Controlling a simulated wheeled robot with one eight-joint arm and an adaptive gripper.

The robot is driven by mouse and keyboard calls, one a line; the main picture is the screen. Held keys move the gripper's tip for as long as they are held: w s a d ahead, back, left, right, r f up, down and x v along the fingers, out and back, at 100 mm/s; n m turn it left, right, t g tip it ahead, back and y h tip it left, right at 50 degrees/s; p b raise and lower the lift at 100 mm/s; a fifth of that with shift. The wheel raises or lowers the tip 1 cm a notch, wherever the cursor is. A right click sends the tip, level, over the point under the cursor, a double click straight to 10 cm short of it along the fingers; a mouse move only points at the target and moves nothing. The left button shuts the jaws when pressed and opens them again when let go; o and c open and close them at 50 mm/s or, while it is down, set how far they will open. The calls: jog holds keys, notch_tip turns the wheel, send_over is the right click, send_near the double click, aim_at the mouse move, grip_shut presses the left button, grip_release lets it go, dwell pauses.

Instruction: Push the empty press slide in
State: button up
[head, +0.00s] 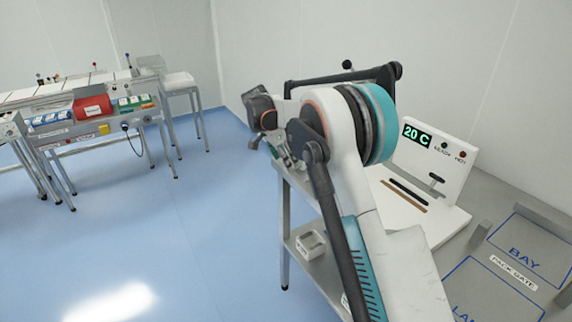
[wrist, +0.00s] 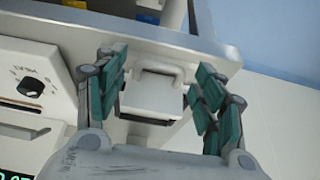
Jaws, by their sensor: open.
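In the wrist view, my gripper (wrist: 158,82) is open, with its green-padded fingers on either side of a white box-like part (wrist: 152,97) with a raised bar across its top. This looks like the press slide, but I cannot be sure. I see no clear contact between the fingers and it. A white panel with a black dial (wrist: 30,87) is beside it at the left. In the head view, a white press unit (head: 436,150) shows a green 20 C display and lamps marked READY and HOT. My arm hides the slide and most of my gripper there.
A grey metal edge (wrist: 125,27) crosses above the fingers in the wrist view. In the head view, a grey bench area marked BAY (head: 525,253) is at the right. A white bin (head: 311,245) sits on a lower shelf. Open blue floor (head: 150,235) lies at the left.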

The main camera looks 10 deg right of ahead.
jog(key=shift+d+f, duration=0.3)
jog(key=shift+f, duration=0.35)
grip_shut()
